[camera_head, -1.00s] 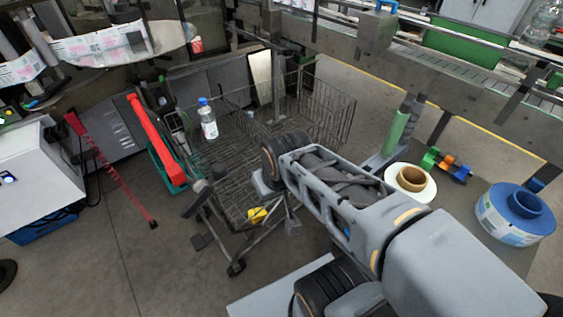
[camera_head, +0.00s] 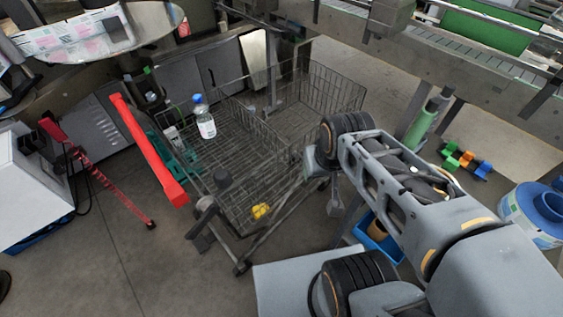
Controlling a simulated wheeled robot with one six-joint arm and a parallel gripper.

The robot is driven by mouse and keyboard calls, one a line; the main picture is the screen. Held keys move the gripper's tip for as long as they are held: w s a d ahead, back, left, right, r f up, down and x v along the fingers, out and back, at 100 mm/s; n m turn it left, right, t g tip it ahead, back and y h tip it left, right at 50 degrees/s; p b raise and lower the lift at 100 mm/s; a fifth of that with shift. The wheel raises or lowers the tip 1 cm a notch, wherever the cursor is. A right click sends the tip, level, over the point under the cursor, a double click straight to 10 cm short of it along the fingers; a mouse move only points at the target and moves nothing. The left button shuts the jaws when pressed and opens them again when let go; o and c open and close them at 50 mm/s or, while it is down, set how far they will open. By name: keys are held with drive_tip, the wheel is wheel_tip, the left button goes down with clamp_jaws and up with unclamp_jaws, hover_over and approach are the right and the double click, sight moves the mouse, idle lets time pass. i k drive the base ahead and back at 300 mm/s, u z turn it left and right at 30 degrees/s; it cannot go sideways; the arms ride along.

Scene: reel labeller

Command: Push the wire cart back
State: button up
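The wire cart (camera_head: 265,190) is a dark wire-mesh basket on casters, standing upright left of my arm. A bottle with a blue cap (camera_head: 204,118) stands in it, and a small yellow thing (camera_head: 260,211) shows low near its front. A thick red bar (camera_head: 150,152) slants along the cart's left side; I cannot tell for certain whether it is the cart's handle. My gripper (camera_head: 335,205) points down beside the cart's right edge. Its fingertips are small and partly hidden, so contact with the cart and finger opening are unclear.
A grey machine with a conveyor (camera_head: 480,75) runs behind on the right. A blue reel (camera_head: 535,210) is at the right edge. A white cabinet (camera_head: 30,190) and a red slatted bar (camera_head: 105,180) stand left. Floor (camera_head: 150,275) is clear at the front left.

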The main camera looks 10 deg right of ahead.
sight(223, 178)
drive_tip(key=u, duration=0.45)
drive_tip(key=k, duration=0.5)
drive_tip(key=u, duration=1.2)
drive_tip(key=i, duration=0.85)
drive_tip(key=z, duration=0.25)
